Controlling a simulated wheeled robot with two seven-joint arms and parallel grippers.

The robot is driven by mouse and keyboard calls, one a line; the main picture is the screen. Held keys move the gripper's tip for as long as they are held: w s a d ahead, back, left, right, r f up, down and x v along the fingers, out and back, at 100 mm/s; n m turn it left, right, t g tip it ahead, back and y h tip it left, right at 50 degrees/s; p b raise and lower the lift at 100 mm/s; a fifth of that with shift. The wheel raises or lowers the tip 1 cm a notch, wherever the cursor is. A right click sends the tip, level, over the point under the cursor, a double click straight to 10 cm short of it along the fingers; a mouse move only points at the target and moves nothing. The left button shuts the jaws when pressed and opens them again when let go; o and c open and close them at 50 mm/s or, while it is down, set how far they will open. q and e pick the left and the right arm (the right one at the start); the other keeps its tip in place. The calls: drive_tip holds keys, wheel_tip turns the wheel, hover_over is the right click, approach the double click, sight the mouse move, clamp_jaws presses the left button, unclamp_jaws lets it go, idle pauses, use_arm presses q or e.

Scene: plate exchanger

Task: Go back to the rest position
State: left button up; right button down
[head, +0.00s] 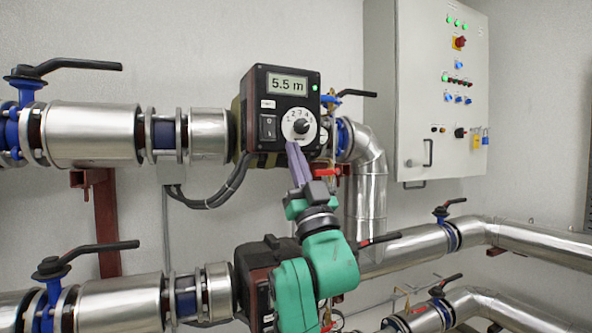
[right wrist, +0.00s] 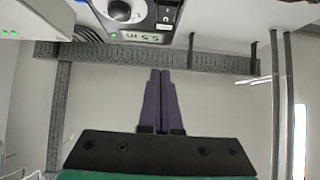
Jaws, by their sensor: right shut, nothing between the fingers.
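My right gripper (head: 292,146) is shut and empty, its purple fingers pointing up at the lower edge of the black pump control box (head: 255,93). The box's display (head: 287,84) reads "5.5 m", and a green light glows beside it. The round white dial with a black knob (head: 301,126) sits just above my fingertips. In the right wrist view the shut fingers (right wrist: 160,72) have nothing between them. The knob (right wrist: 122,11) shows there at the top, with a visible gap from the fingertips. My left gripper is not in view.
Silver insulated pipes (head: 92,133) with blue valves and black lever handles (head: 82,65) run along the wall. A second pump (head: 262,262) is lower down, partly behind my green arm. A grey control cabinet (head: 415,90) hangs at the right.

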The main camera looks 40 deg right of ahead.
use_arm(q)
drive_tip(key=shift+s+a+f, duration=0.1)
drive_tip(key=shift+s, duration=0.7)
